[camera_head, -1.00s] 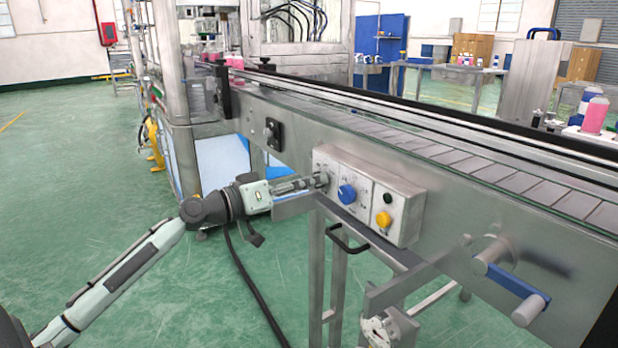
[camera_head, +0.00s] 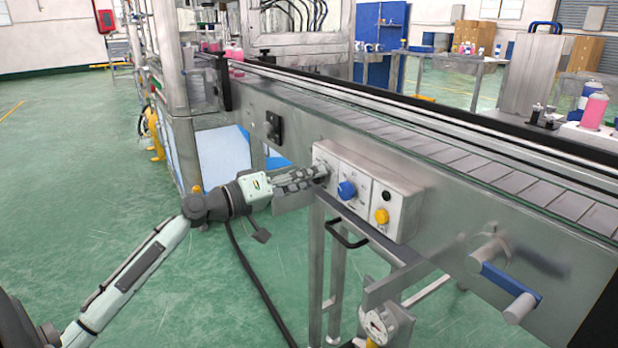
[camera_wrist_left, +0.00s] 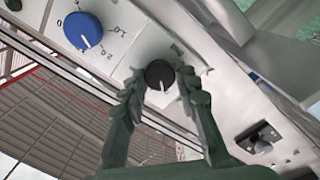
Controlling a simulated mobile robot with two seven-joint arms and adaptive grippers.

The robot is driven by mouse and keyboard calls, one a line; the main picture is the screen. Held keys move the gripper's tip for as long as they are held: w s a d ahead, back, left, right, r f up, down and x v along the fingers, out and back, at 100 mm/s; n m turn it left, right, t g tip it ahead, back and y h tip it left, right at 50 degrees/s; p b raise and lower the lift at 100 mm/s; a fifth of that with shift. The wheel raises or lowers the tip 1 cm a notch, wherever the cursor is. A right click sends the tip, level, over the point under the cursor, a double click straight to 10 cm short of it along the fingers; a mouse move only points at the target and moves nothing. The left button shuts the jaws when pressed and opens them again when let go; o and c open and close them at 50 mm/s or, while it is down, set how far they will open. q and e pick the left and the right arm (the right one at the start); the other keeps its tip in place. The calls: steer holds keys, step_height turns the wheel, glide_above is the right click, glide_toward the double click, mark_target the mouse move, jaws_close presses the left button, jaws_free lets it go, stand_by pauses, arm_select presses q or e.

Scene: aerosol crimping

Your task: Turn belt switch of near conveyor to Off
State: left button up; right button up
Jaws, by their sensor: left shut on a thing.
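The control box (camera_head: 372,190) of the near conveyor is a light grey box on the conveyor's side. Its black belt switch knob (camera_wrist_left: 160,75) lies between the fingers of my left gripper (camera_wrist_left: 163,88) in the left wrist view, with a pale mark on the knob's face. In the head view my left gripper (camera_head: 318,173) reaches the left end of the box from the left and is shut on the knob, hiding most of it. A blue dial (camera_head: 346,191), also in the left wrist view (camera_wrist_left: 83,30), sits beside the knob. My right gripper is out of view.
A yellow button (camera_head: 382,216) and a dark button (camera_head: 387,196) sit on the box's right part. A black handle (camera_head: 347,236) juts out below it, and a blue-gripped crank (camera_head: 508,280) stands out at right. Open green floor lies at left.

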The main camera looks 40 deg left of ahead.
arm_select(q)
steer(key=shift+f, duration=0.1)
steer(key=o, duration=1.2)
steer(key=shift+c, duration=0.2)
steer(key=shift+s, duration=0.15)
steer(key=v, duration=1.1)
steer(key=shift+s+a, duration=0.2)
steer(key=shift+s, duration=0.15)
